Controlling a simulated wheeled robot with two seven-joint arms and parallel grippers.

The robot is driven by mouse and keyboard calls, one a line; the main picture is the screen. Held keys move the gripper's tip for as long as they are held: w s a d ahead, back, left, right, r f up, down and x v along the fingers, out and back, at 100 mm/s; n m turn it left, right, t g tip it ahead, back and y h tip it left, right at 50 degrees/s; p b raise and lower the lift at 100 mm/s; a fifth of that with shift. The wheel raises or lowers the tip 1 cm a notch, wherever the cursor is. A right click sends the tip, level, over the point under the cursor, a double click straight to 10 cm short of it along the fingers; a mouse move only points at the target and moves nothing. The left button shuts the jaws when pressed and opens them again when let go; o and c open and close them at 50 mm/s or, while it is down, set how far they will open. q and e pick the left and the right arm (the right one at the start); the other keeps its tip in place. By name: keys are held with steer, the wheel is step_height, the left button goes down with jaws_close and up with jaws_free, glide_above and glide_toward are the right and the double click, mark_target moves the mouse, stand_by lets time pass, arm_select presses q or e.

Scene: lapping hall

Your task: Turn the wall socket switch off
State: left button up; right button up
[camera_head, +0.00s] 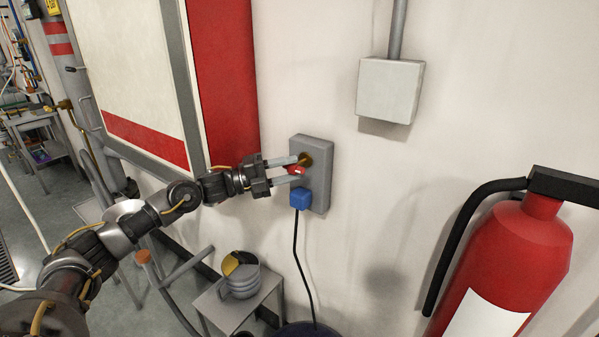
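The wall socket (321,180) is a grey box on the pale wall, in the middle of the head view. It has a small red switch (297,169) on its front, with a brass-coloured part above it. A blue plug (300,198) sits at the socket's lower part, and a black cord hangs from it. My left gripper (299,168) reaches in from the left with its two fingers apart. Its tips are at the socket front, above and below the red switch. I cannot tell whether they touch it. My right gripper is out of view.
A red fire extinguisher (516,255) stands at the right. A grey junction box (389,90) is on the wall at upper right. A red-and-white panel (226,80) is left of the socket. A small stand (222,312) with a rounded container (241,274) is below.

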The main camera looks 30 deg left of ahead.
mark_target(289, 169)
arm_select(q)
steer(key=b+v, duration=0.1)
steer(key=v, duration=0.2)
steer(key=shift+s+a, duration=0.3)
steer(key=shift+f, duration=0.1)
